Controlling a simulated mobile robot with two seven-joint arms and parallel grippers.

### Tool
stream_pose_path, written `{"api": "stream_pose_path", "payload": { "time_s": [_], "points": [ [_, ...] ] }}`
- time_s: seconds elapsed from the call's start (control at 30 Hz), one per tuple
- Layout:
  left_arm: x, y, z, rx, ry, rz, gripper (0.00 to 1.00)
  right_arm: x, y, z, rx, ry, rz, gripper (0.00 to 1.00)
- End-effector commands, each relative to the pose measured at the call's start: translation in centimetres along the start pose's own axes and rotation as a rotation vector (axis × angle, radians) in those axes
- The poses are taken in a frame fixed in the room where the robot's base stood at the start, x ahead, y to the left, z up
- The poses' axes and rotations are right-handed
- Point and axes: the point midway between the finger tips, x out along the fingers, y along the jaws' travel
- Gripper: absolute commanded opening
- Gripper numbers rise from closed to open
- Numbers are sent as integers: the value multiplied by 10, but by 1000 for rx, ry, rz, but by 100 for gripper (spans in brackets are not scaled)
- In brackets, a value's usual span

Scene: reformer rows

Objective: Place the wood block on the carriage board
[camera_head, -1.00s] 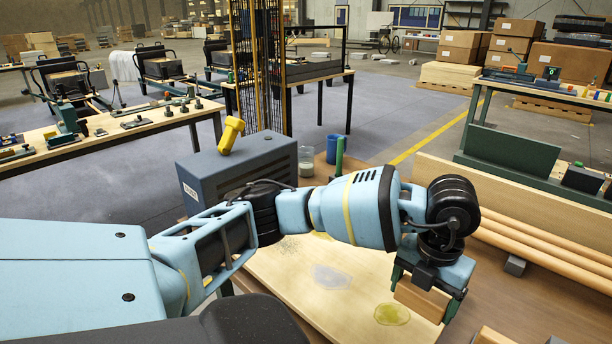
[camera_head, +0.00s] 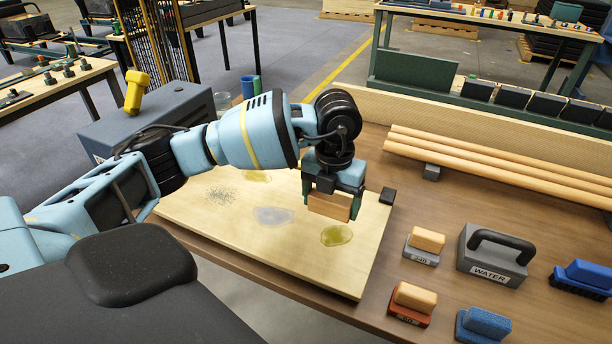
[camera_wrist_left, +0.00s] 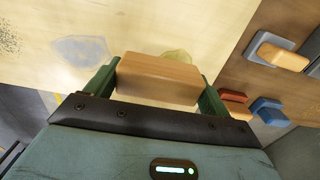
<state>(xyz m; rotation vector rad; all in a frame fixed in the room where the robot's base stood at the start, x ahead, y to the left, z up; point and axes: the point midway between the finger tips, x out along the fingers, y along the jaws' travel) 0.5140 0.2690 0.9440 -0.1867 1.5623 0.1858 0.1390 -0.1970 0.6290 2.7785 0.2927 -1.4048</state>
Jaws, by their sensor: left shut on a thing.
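My left gripper (camera_head: 330,202) is shut on the wood block (camera_head: 330,206), a plain light-brown block held between its two green fingers. In the left wrist view the wood block (camera_wrist_left: 158,80) spans the gap between the fingers. The carriage board (camera_head: 290,262) is a pale wooden panel on the workbench with grey, yellow and olive stains and a dark speckled patch. The block is over the board's right part, just behind the olive stain; I cannot tell whether it touches the board. My right gripper is not in view.
Right of the board stand sanding blocks (camera_head: 427,240), a grey WATER block (camera_head: 492,262) with a black handle, a blue brush (camera_head: 582,278) and a blue block (camera_head: 483,325). Wooden poles (camera_head: 490,160) lie behind.

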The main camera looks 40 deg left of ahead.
Motion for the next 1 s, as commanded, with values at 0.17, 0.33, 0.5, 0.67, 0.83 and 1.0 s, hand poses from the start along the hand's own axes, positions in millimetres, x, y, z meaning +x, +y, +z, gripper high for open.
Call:
{"api": "stream_pose_path", "payload": {
  "time_s": [0.17,0.33,0.5,0.67,0.83,1.0],
  "points": [
    [3,28,32,-5,0,0,57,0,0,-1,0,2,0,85],
    [7,50,56,-2,0,0,57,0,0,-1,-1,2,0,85],
    [8,59,68,2,0,0,57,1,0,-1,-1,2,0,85],
    [8,60,69,2,-1,0,57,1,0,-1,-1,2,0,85],
    [9,66,76,0,-1,0,57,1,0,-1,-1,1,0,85],
    [35,66,74,2,1,1,57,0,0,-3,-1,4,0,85]
  ]
}}
